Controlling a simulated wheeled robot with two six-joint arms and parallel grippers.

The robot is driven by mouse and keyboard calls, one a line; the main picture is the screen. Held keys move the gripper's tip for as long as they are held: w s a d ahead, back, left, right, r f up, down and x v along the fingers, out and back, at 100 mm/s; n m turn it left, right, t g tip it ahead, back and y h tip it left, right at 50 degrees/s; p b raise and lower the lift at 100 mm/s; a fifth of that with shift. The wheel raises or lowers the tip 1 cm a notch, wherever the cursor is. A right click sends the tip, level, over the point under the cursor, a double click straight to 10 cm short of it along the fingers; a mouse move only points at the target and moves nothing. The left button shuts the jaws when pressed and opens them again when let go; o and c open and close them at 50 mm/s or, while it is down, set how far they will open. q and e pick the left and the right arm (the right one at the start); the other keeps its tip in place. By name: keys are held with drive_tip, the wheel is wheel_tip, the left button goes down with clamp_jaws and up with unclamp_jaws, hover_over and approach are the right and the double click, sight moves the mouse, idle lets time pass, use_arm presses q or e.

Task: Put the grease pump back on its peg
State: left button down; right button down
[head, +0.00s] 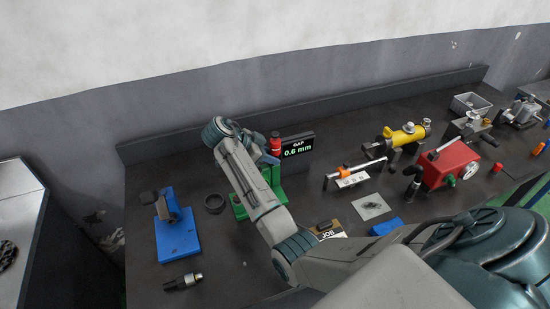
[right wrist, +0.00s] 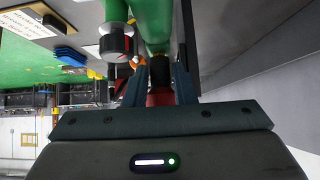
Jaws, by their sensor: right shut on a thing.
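My right arm reaches across the bench to a green fixture (head: 240,211); its gripper (head: 268,157) is mostly hidden behind the arm in the head view. In the right wrist view the gripper (right wrist: 160,92) is shut on a red part (right wrist: 159,97) with a black collar, in line with a green post (right wrist: 155,25). A small red piece with a dark top (head: 275,143) shows beside the gripper in the head view. I cannot tell for certain which thing is the grease pump, and no peg is clearly visible. My left gripper is not in view.
A gap display (head: 298,147) reading 0.6 mm stands close right of the gripper. A yellow cylinder (head: 408,134) and red unit (head: 447,166) are right. Bare bench lies at the back left.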

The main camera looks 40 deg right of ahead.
drive_tip(key=shift+r, duration=0.2)
drive_tip(key=shift+r+p, duration=2)
drive_tip(key=shift+r, duration=0.4)
drive_tip(key=c, duration=2.1)
unclamp_jaws()
drive_tip(key=shift+f, duration=0.1)
clamp_jaws()
